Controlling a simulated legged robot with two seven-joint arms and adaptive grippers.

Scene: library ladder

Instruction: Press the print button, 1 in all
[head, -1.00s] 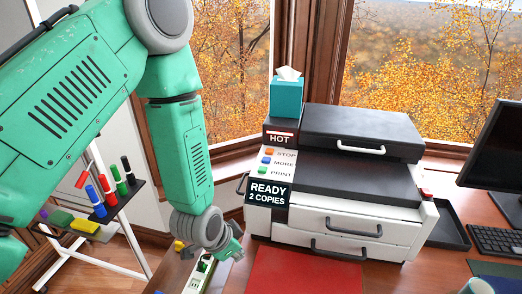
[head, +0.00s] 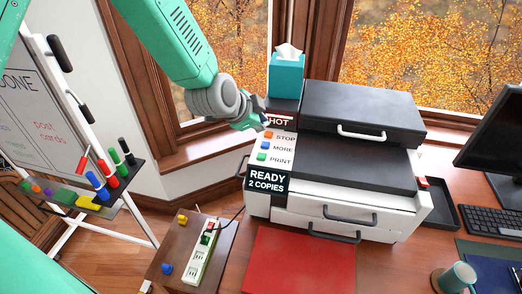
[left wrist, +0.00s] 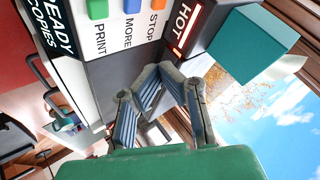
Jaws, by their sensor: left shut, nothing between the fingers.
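The printer (head: 365,165) stands on the desk with a white button panel on its left side. The green print button (head: 262,157) is lowest, under the blue more button (head: 264,145) and the orange stop button (head: 268,134). The print button also shows at the top of the left wrist view (left wrist: 97,9). My left gripper (head: 262,121) is shut and empty, left of the HOT label and above the button column. In the left wrist view its fingertips (left wrist: 158,72) are apart from the print button. My right gripper is not in view.
A HOT label (head: 278,121) and a teal tissue box (head: 286,75) are close to my left gripper. A READY 2 COPIES sign (head: 267,181) is below the buttons. A red mat (head: 300,260) lies in front. A power strip (head: 203,258) lies at lower left.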

